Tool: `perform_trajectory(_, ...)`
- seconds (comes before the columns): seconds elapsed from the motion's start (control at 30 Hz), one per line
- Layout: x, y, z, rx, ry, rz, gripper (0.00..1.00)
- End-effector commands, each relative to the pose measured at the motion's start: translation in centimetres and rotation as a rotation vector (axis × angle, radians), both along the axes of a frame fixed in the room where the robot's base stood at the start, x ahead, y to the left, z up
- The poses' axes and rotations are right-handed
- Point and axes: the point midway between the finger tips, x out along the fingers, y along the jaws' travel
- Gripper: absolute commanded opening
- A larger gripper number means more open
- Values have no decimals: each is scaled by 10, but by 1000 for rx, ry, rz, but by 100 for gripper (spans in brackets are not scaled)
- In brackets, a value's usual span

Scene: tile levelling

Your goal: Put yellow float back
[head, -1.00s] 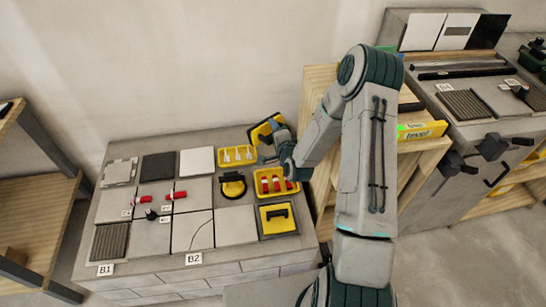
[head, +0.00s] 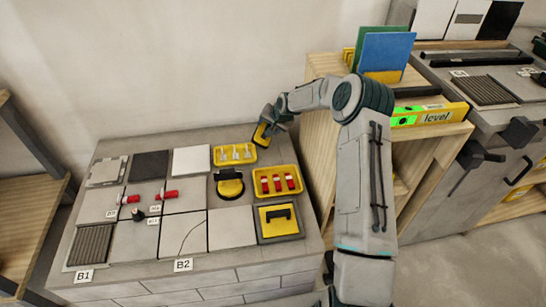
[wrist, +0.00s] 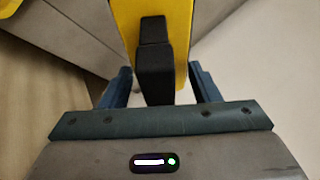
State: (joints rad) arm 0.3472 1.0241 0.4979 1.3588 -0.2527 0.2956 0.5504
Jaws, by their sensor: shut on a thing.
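The yellow float (head: 260,135) is held up near the back right corner of the tile bench, in front of the wall, tilted on edge. My gripper (head: 272,124) is shut on it. In the wrist view the yellow float (wrist: 178,35) stands between the fingers of my gripper (wrist: 158,88), with its black handle (wrist: 155,70) in the jaws. The float's far end is cut off by the picture's top edge.
The tile bench (head: 140,277) carries tiles, a yellow tray of white pieces (head: 222,156), a yellow tray of red pieces (head: 263,188), a round yellow tool (head: 229,188) and a yellow black-handled item (head: 266,227). A wooden shelf (head: 440,137) with a level (head: 435,117) stands right.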

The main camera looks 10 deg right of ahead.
Motion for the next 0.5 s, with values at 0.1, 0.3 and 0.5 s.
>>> perform_trajectory(0.1, 18, 0, -18, -148, 43, 124, 17)
perform_trajectory(0.3, 27, -11, -17, -364, 90, 305, 17)
perform_trajectory(0.5, 24, -17, -6, -460, 97, 387, 17)
